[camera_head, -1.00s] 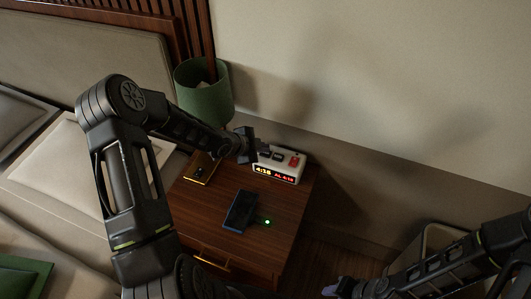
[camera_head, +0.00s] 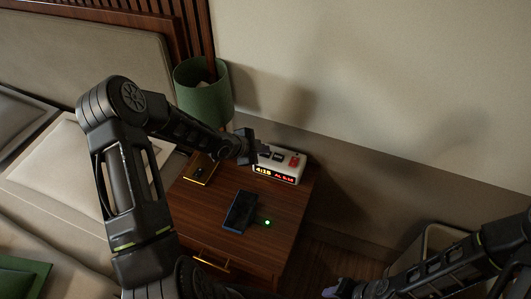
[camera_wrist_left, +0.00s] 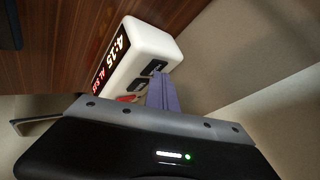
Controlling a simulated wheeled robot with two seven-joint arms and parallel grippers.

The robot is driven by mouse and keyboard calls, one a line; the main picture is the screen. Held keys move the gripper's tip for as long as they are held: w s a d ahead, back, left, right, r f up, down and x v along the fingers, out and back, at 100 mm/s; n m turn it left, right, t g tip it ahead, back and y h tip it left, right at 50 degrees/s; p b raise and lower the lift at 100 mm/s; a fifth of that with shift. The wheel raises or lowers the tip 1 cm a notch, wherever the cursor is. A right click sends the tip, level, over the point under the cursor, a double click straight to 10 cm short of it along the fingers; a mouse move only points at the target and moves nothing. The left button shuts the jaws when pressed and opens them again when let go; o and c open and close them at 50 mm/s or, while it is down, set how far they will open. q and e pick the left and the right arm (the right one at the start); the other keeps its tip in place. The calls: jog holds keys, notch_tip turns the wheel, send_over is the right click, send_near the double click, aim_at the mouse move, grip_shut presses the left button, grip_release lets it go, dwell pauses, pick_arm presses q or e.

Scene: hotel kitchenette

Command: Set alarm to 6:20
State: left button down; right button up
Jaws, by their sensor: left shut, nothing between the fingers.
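The white alarm clock (camera_head: 265,171) stands at the back of the wooden nightstand, with an amber time near 4:15 and a red AL line too small to read surely. A red button (camera_head: 294,161) and dark buttons are on its top. The clock also shows in the left wrist view (camera_wrist_left: 165,45). My left gripper (camera_head: 256,150) is shut and empty, at the clock's top left in the head view. Its purple fingers (camera_wrist_left: 161,92) reach to the dark top buttons in the wrist view; contact cannot be told. My right gripper (camera_head: 334,291) is low at the right, far from the clock.
A dark phone (camera_head: 240,211) lies on the nightstand (camera_head: 203,222) by a green light (camera_head: 267,223). A gold-edged dark item (camera_head: 199,172) lies near the green lamp (camera_head: 203,92). The bed (camera_head: 62,165) is at left; the wall is right behind the clock.

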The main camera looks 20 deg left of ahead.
aim_at(263, 155)
pick_arm(q)
jog(key=shift+r+p, duration=0.6)
jog(key=shift+r, duration=0.15)
notch_tip(263, 155, up, 5)
jog(key=p, duration=0.4)
dwell(2.5)
notch_tip(263, 155, up, 4)
jog(key=shift+f+p, duration=0.1)
jog(key=shift+p, duration=1)
